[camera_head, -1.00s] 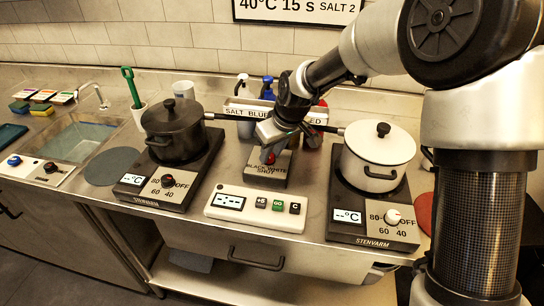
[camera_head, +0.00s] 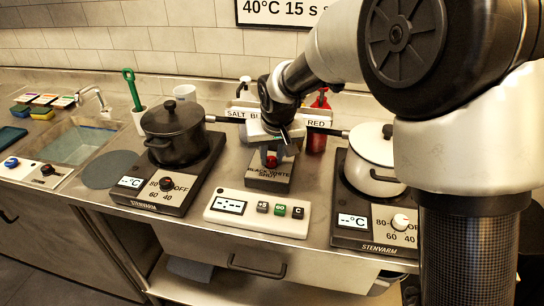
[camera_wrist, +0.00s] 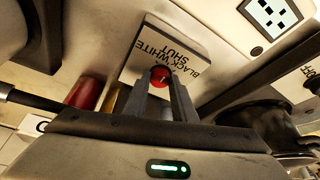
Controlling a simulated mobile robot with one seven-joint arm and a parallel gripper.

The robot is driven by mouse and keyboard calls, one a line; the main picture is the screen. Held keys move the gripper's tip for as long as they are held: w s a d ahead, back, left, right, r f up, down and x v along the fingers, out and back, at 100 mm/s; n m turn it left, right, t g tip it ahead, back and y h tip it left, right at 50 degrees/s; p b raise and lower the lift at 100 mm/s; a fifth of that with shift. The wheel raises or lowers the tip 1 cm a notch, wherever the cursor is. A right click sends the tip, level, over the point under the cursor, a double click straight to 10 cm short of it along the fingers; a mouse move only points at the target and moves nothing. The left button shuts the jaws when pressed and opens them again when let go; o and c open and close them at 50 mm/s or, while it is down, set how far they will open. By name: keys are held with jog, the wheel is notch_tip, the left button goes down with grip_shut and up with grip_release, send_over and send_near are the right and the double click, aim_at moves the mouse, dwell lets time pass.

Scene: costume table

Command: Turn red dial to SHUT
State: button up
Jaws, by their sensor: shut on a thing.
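The red dial (camera_wrist: 160,77) sits on a grey box (camera_head: 268,181) lettered BLACK, WHITE and SHUT. My gripper (camera_head: 271,157) is over the box from behind and above. In the wrist view its two fingers (camera_wrist: 163,92) stand one on each side of the dial and are shut on it. The BLACK and WHITE words lie on the far part of the plate in the wrist view, with SHUT beside them. The fingers hide part of the dial, and I cannot tell which word it points to.
A black pot (camera_head: 174,133) on a left hotplate and a white pot (camera_head: 371,165) on a right hotplate flank the box. A timer panel (camera_head: 258,213) lies in front. A red bottle (camera_head: 317,138) stands close behind, right of my gripper.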

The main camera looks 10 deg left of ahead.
jog(key=o, duration=1)
jog(key=shift+o, duration=0.2)
jog(key=p+v, duration=0.2)
jog(key=v, duration=1.5)
jog(key=shift+r, duration=0.15)
jog(key=s+d+r+m+p, duration=0.1)
jog(key=s+d+r+p, duration=0.25)
jog(key=d, duration=0.25)
jog(key=s+d+r+m+p, duration=0.1)
jog(key=s+d+r+p, duration=0.1)
jog(key=d+r, duration=0.4)
jog(key=s+d+r+m+t+h+p, duration=0.1)
jog(key=s+d+p, duration=0.5)
jog(key=s+d, duration=0.7)
jog(key=shift+s+r+m+h, duration=0.35)
jog(key=shift+s+m+h, duration=0.1)
jog(key=shift+m, duration=0.25)
